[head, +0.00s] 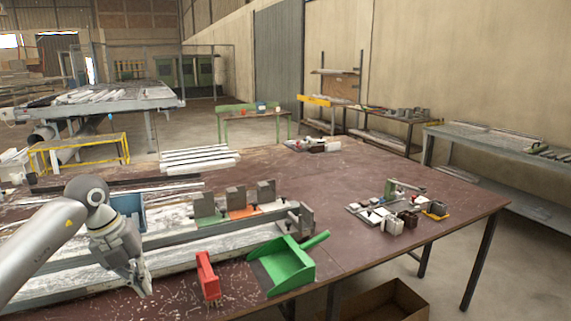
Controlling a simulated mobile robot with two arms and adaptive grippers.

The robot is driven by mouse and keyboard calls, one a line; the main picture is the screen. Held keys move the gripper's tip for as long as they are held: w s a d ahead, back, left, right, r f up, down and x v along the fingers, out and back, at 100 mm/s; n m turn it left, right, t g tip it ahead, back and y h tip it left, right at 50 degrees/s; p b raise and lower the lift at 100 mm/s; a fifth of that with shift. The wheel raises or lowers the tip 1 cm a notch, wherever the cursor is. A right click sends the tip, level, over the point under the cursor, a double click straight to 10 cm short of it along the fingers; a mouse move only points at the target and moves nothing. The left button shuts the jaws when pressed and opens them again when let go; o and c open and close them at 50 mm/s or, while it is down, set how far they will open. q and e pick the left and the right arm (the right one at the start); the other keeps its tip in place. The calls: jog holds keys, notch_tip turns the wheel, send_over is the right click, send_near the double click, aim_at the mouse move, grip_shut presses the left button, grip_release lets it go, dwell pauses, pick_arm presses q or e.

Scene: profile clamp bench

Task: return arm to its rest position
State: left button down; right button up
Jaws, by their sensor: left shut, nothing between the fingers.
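My left gripper (139,281) hangs at the end of my left arm at the lower left. It points down, is shut and holds nothing. It is in front of the metal profile rail of the clamp bench (180,262), near the bench's front side. I cannot tell whether it touches the rail. A blue bin (128,207) stands just behind my left wrist and is partly hidden by it. My right gripper does not show in the head view.
A red block-like tool (207,276) and a green dustpan (286,264) sit at the front edge of the brown table (350,190). Clamp blocks (236,200) stand along the rail. Small parts (393,222) lie at the right. White profiles (200,158) lie at the back. An open cardboard box (385,301) is on the floor.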

pick_arm(q)
jog(key=w+d+f+n+t+h, duration=0.2)
jog(key=w+d+f+n+h, duration=0.15)
jog(key=d+f+h, duration=1.1)
notch_tip(320, 180, down, 19)
jog(key=a+n+t+y, duration=0.2)
jog(key=n+t+y, duration=0.65)
jog(key=n, duration=0.45)
jog(key=s+a+f+n+g+y, duration=0.2)
jog(key=s+a+f+n+y, duration=0.15)
jog(key=s+f, duration=0.75)
jog(key=s+a+f+n+g+y, duration=0.1)
jog(key=s+a+f+n+y, duration=0.3)
jog(key=s+f, duration=0.7)
jog(key=s+d+f+n+g, duration=0.1)
jog(key=s+f+g, duration=0.3)
jog(key=s, duration=1.1)
jog(key=s+d+f+n+g, duration=0.1)
jog(key=s+f+n+g, duration=0.2)
jog(key=s+f, duration=0.4)
jog(key=s+g+y, duration=0.1)
jog(key=s, duration=0.7)
jog(key=shift+s+n, duration=0.3)
jog(key=shift+n, duration=0.1)
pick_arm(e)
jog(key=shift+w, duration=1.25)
